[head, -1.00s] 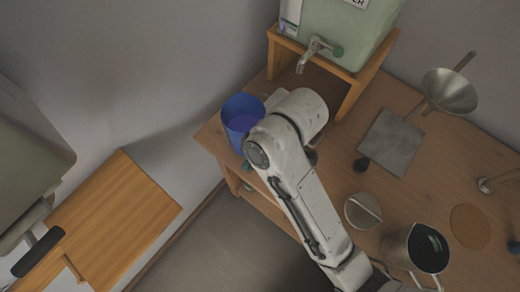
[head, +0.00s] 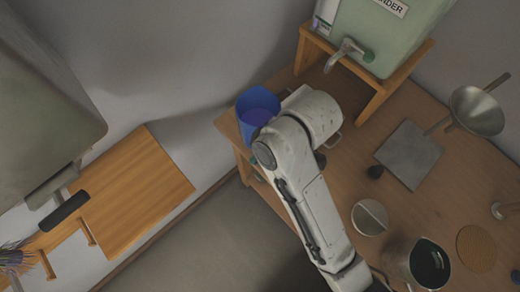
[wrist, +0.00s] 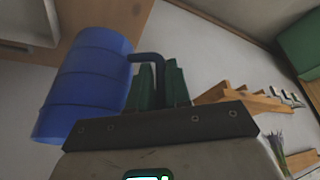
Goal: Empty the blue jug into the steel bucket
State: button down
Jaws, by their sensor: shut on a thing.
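The blue jug (head: 258,106) is at the left corner of the wooden bench in the head view, its open top showing a purple-blue inside. In the wrist view the blue jug (wrist: 85,82) is on the left with its dark handle reaching my gripper. My gripper (wrist: 158,85) has green fingers shut on that handle; in the head view my arm hides it. I cannot tell whether the jug touches the bench. An open steel vessel with dark contents (head: 430,264), apparently the steel bucket, stands at the bench's lower right, apart from the jug.

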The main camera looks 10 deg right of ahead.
jog(key=s+a+p, duration=0.5)
jog(key=s+a, duration=0.5)
jog(key=a, duration=0.3)
jog(key=shift+a, duration=0.35)
dwell(2.0)
jog(key=shift+r+p, duration=0.1)
jog(key=shift+p, duration=0.25)
notch_tip(320, 180, up, 10)
jog(key=p, duration=0.3)
dwell(1.3)
